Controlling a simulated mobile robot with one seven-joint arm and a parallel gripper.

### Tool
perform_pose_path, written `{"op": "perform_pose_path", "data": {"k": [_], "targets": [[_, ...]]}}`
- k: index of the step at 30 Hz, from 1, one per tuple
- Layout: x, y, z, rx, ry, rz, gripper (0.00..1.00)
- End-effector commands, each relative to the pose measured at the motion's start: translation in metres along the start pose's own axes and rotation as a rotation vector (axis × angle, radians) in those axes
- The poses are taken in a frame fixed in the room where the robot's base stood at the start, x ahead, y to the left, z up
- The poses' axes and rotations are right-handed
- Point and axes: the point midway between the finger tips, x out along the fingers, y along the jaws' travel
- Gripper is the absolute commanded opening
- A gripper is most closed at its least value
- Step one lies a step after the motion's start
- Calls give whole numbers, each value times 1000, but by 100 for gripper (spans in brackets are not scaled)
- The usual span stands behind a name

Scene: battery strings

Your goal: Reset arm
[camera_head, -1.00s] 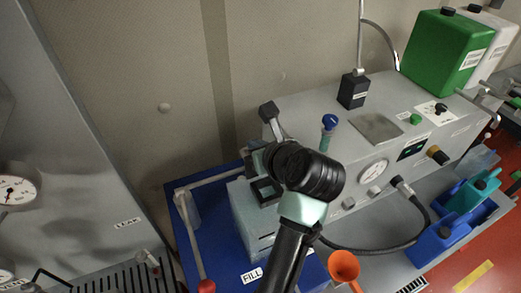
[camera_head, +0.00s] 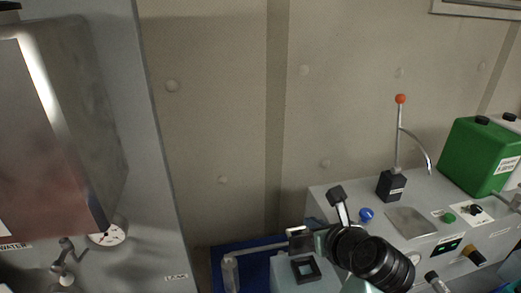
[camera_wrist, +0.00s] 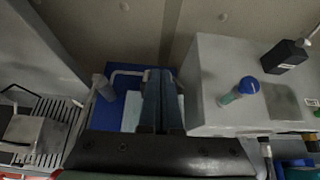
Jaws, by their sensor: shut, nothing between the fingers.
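My gripper (camera_wrist: 160,75) is shut and empty. In the wrist view its two dark fingers lie side by side in the middle, pointing over the blue tray (camera_wrist: 104,113) and a pale block (camera_wrist: 134,104), which they partly hide. In the head view my black wrist is at the lower right of centre. The gripper is partly hidden beside it, above the pale block with a dark square frame on top (camera_head: 305,270). I cannot tell the exact gap between fingers and block.
A green canister (camera_head: 477,157) is at far right. A grey cabinet (camera_head: 150,150) is at left. The wall area above the arm is clear.

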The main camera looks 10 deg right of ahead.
Motion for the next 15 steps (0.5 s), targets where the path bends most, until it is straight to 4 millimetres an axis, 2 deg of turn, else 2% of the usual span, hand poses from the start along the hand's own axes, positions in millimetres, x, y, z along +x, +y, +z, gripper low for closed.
{"op": "perform_pose_path", "data": {"k": [4, 8, 11, 15], "targets": [[-2, -2, 14, -184, -51, -58, 0], [-15, 0, 47, -556, -140, -189, 0], [-34, 8, 78, -889, -205, -331, 0], [-69, 32, 118, -1332, -267, -566, 0]]}}
